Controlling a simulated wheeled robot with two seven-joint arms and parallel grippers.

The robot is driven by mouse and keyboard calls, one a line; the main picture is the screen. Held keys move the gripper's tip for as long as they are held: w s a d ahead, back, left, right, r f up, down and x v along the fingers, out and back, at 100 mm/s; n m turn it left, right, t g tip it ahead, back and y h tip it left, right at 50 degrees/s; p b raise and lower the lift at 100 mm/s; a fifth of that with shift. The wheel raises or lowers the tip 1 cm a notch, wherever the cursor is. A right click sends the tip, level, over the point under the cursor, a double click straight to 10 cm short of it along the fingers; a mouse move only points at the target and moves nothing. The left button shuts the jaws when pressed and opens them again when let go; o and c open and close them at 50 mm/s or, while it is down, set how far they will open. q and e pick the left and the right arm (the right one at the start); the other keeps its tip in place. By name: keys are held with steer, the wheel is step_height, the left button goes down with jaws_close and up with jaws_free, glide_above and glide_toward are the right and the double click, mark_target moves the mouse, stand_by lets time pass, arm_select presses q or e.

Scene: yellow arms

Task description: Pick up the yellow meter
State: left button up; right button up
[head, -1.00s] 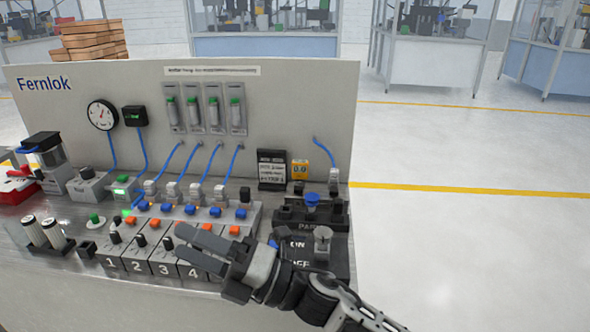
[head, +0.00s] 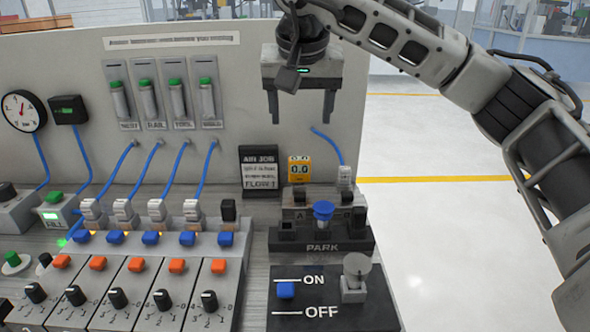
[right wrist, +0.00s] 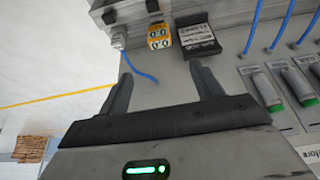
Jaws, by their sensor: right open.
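The yellow meter (head: 299,169) is a small boxy unit with a white display. It stands at the back of the bench, between a black sign and a grey connector. In the right wrist view the yellow meter (right wrist: 158,38) shows at the top, beyond the fingertips and between their lines. My right gripper (head: 301,118) is open and empty, pointing down above and in line with the meter, with a clear gap to it. Its two dark fingers also show in the right wrist view (right wrist: 160,75). My left gripper is out of view.
A black sign (head: 260,171) stands close left of the meter. A grey connector with a blue hose (head: 328,143) is close right. The black PARK block (head: 322,247) with a blue knob (head: 323,210) sits in front. The upright panel (head: 240,75) rises behind.

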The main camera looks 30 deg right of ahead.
mark_target(299, 159)
steer(key=x, duration=0.9)
steer(key=shift+f, duration=0.3)
steer(key=x, duration=0.5)
steer(key=shift+s+a+f, duration=0.1)
steer(key=shift+f, duration=0.05)
steer(key=shift+c, duration=0.3)
